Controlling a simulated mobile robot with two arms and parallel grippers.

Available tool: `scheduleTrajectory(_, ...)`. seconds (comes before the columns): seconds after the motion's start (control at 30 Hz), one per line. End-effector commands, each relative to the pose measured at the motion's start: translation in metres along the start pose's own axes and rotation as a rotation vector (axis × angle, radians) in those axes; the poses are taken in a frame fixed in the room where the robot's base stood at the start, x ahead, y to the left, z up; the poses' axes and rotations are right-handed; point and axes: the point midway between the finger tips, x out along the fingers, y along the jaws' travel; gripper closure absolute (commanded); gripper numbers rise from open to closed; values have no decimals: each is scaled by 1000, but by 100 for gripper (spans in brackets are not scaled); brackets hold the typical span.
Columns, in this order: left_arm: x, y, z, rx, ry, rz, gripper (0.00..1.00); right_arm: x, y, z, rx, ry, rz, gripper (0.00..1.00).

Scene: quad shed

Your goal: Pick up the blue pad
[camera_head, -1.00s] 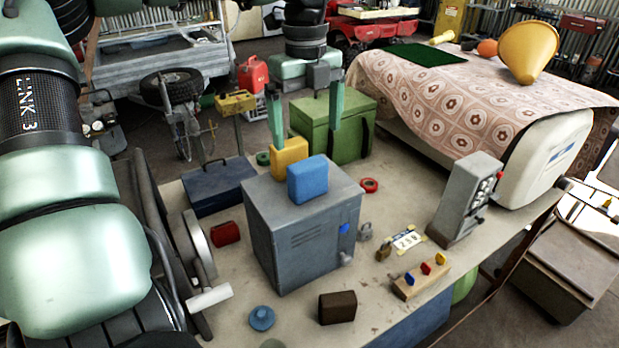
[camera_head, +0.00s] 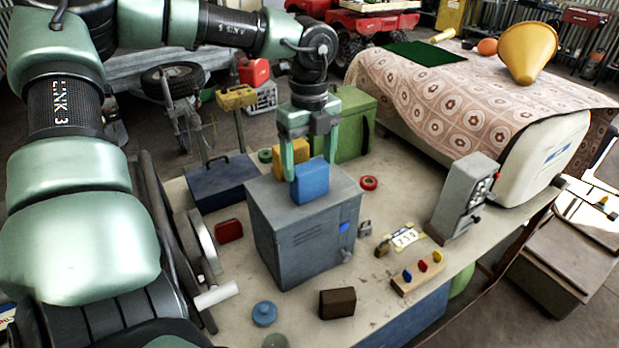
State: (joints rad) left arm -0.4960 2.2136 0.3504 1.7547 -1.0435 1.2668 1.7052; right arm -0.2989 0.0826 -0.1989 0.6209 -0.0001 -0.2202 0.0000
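The blue pad (camera_head: 311,181) stands upright on top of the grey metal cabinet (camera_head: 304,240), near its back edge. A yellow block (camera_head: 291,157) stands close behind it to the left, partly hidden. My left gripper (camera_head: 310,170) points down over the pad. One pale green finger is at the pad's left side and the other at its right side. The fingers are apart, and I cannot tell whether either touches the pad. My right gripper is not in view.
On the bench are a dark blue toolbox (camera_head: 222,184), a green box (camera_head: 345,122), a grey switch unit (camera_head: 463,199), a brown block (camera_head: 337,303) and a red block (camera_head: 229,231). A cloth-covered surface (camera_head: 470,95) is at the back right. The bench right of the cabinet has bare room.

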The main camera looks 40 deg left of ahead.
Motion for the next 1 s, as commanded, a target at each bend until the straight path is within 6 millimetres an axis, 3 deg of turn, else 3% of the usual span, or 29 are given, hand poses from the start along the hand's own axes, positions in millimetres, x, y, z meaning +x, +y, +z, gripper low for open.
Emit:
scheduleTrajectory(0.03,0,0,0,0,0,0,41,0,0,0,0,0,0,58)
scheduleTrajectory(0.2,0,0,0,0,0,0,84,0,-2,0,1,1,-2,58)
scheduleTrajectory(0.47,-1,0,0,0,-1,0,85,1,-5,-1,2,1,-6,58)
scheduleTrajectory(0.67,-15,-1,1,0,-3,-3,85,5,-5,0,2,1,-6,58)
scheduleTrajectory(0.87,-50,-2,1,-1,-5,-6,85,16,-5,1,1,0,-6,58)
scheduleTrajectory(1.0,-86,-1,1,-2,-5,-5,85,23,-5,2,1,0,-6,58)
